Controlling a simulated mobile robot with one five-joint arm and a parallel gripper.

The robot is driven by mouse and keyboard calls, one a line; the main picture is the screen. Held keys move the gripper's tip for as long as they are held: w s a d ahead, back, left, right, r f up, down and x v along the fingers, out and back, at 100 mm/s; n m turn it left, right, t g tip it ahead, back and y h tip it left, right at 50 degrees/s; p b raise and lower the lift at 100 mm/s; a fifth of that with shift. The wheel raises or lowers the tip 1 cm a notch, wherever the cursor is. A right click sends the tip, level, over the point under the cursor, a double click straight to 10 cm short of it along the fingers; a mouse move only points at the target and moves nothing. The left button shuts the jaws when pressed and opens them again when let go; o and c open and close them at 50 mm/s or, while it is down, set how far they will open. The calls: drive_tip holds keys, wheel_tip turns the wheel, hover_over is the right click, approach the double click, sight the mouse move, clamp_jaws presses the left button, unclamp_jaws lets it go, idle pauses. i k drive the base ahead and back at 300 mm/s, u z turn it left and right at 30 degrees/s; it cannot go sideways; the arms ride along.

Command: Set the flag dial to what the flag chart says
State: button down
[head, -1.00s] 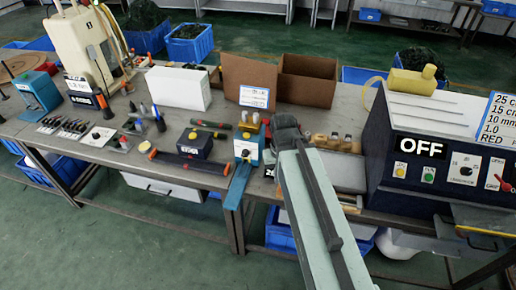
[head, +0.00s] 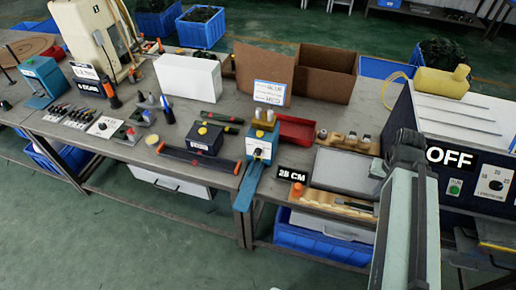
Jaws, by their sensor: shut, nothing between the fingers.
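A small card (head: 268,92) with a few lines of writing, blue and red words among them, leans on the cardboard box; it may be the flag chart, but I cannot read all of it. A blue box with a white front and a dark knob (head: 257,153) stands at the bench's front edge; it may be the flag dial, and its setting is too small to read. Another small plate with a dark knob (head: 102,126) lies at the left. My gripper (head: 406,148) is at the right, in front of the OFF machine, apart from both knobs. It is shut and empty; its fingertips are hardly visible.
The dark machine (head: 462,185) with an OFF display and its own dial stands at the right. Floor in front of the bench is clear at left.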

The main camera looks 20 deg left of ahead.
sight(257, 152)
drive_tip(key=u, duration=0.05)
drive_tip(key=k, duration=1.9)
drive_tip(key=u, duration=0.7)
drive_tip(key=i, duration=1.6)
